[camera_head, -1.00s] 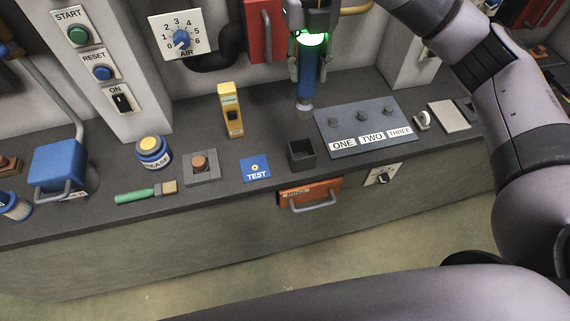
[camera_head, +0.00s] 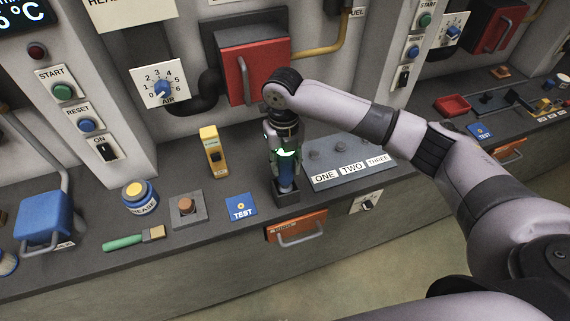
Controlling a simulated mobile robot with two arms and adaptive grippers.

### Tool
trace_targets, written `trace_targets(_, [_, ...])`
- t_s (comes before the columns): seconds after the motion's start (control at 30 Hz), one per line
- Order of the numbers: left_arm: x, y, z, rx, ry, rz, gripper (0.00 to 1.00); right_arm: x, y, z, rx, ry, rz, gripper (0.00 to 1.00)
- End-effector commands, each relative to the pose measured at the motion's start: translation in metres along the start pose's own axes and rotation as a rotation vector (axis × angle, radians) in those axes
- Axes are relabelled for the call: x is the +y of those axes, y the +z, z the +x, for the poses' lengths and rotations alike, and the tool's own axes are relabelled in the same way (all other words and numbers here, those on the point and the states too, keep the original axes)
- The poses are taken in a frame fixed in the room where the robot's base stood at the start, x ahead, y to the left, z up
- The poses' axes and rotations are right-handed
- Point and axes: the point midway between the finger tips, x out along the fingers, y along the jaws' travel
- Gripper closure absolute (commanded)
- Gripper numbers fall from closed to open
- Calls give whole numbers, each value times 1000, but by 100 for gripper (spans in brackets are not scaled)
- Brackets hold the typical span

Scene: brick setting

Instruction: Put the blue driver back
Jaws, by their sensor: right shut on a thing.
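The blue driver (camera_head: 286,176) is upright in my right gripper (camera_head: 284,158), which is shut on it. Its lower end is at the small dark square holder (camera_head: 287,195) on the grey bench; it appears to be inside the holder's opening, but how deep is hidden. The gripper points down over the holder, and a green light glows between its fingers. My left gripper is not in view.
A grey panel with knobs marked ONE, TWO, THREE (camera_head: 346,165) lies just right. A blue TEST plate (camera_head: 241,207), brown button (camera_head: 186,206), yellow device (camera_head: 213,151), grease jar (camera_head: 139,196) and green-handled brush (camera_head: 134,239) stand left. An orange drawer (camera_head: 296,227) is below.

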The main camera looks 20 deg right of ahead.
Motion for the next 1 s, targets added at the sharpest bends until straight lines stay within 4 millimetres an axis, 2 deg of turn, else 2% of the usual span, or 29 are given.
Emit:
trace_targets(0.17, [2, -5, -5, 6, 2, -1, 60, 0, 2, 14, -3, 1, -1, 100])
trace_targets(0.53, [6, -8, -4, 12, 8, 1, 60, 0, 2, 18, -3, 1, 0, 100])
trace_targets(0.57, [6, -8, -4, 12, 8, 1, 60, 0, 2, 19, -2, 0, 0, 67])
trace_targets(0.83, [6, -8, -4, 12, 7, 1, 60, 0, 2, 19, -1, 0, 0, 49])
trace_targets(1.0, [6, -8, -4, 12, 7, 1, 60, 0, 2, 19, -2, 0, 0, 49])
